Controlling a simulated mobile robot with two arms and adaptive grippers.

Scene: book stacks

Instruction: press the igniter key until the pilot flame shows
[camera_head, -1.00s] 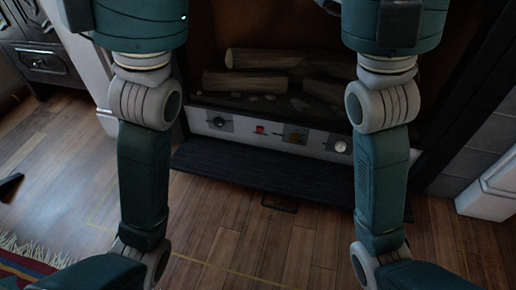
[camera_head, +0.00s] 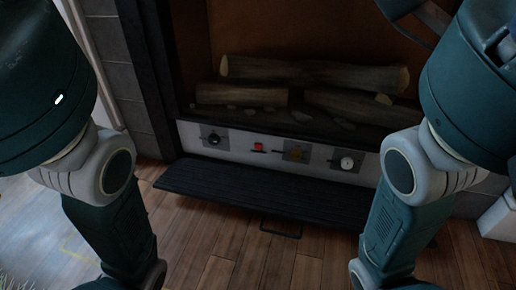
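The fireplace has a white control panel (camera_head: 234,151) below its log bed. From left to right it carries a black knob on a grey plate (camera_head: 214,138), a small red key (camera_head: 259,148), a brass-coloured fitting on a grey plate (camera_head: 296,153) and a round white dial (camera_head: 346,163). Logs (camera_head: 315,74) lie above the panel in the firebox. I see no flame there. My two arms come in at the left and right sides. Neither gripper shows in the view, and nothing touches the panel.
A dark ribbed flap (camera_head: 262,191) juts out below the panel, with a dark handle (camera_head: 281,228) under it. Wooden floor (camera_head: 215,245) lies in front. Grey stone wall (camera_head: 127,88) stands left of the firebox. The space between my arms is clear.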

